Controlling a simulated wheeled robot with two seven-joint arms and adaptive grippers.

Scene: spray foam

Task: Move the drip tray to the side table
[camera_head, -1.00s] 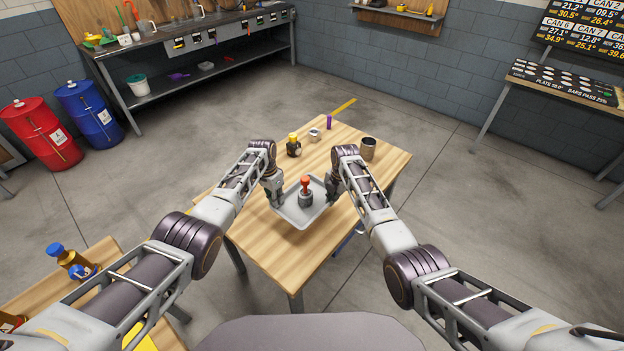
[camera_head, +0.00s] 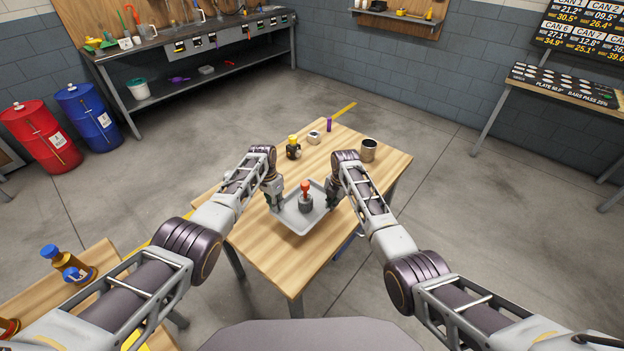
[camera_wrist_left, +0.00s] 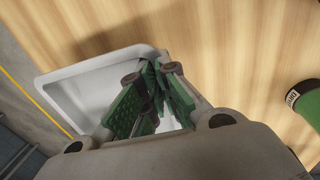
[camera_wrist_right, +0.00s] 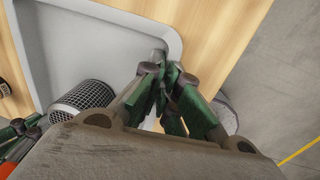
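The drip tray (camera_head: 297,226) is shallow, grey and rectangular, over the near part of the wooden worktable (camera_head: 265,245). A dark-grey piece with a red-orange top (camera_head: 305,198) stands in it; its mesh side shows in the right wrist view (camera_wrist_right: 82,97). My left gripper (camera_head: 275,204) is at the tray's left rim, its green-padded fingers (camera_wrist_left: 158,75) pinched together there. My right gripper (camera_head: 333,201) is at the right rim, its fingers (camera_wrist_right: 164,78) also closed at a corner. The rim between the pads is mostly hidden. I cannot tell whether the tray touches the table.
A yellow-and-black item (camera_head: 293,147), a small white-grey item (camera_head: 314,137), a purple cylinder (camera_head: 328,125) and a metal cup (camera_head: 368,150) stand farther back. Another wooden table (camera_head: 85,262) with blue-capped bottles (camera_head: 58,257) is at lower left, partly behind my left arm. Open floor lies around.

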